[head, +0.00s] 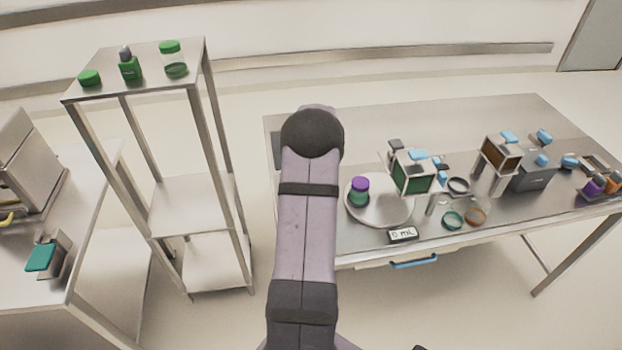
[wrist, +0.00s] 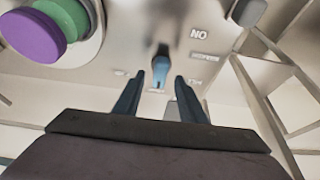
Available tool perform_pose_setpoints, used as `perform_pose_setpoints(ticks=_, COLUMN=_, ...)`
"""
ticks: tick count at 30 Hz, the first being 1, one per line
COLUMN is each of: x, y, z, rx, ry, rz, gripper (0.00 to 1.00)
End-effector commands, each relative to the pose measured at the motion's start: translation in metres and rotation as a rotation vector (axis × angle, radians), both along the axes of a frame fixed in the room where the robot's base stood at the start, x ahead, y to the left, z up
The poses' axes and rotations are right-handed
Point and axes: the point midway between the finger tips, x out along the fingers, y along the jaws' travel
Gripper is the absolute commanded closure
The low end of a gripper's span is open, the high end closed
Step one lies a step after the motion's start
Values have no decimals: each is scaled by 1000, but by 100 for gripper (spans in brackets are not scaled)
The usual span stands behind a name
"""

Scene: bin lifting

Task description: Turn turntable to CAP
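The round light-grey turntable (head: 385,212) lies on the right-hand table. A green jar with a purple cap (head: 359,184) stands on its left side. In the wrist view, the purple cap (wrist: 32,36) and part of the turntable rim (wrist: 92,50) show at the upper left. My gripper (wrist: 158,82) has its two dark blue fingers apart with nothing held between them. A small blue lever (wrist: 160,66) shows just beyond and between the fingertips; I cannot tell if they touch it. My gripper is hidden in the head view.
A small display (head: 402,235) reads "0 mL" in front of the turntable. Devices (head: 412,175) and glass rings (head: 453,220) crowd its right side. A tall shelf (head: 140,75) with green-capped containers stands left. In the wrist view, a label (wrist: 199,34) reads "NO".

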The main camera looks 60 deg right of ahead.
Motion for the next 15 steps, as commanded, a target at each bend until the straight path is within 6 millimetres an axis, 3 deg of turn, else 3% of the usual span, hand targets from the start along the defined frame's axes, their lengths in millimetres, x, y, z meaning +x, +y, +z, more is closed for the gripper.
perform_pose_setpoints(ticks=6, x=5, y=-5, z=-16, rx=1, ry=0, rz=0, gripper=62)
perform_pose_setpoints(ticks=15, x=7, y=-7, z=-22, rx=0, ry=0, rz=0, gripper=62)
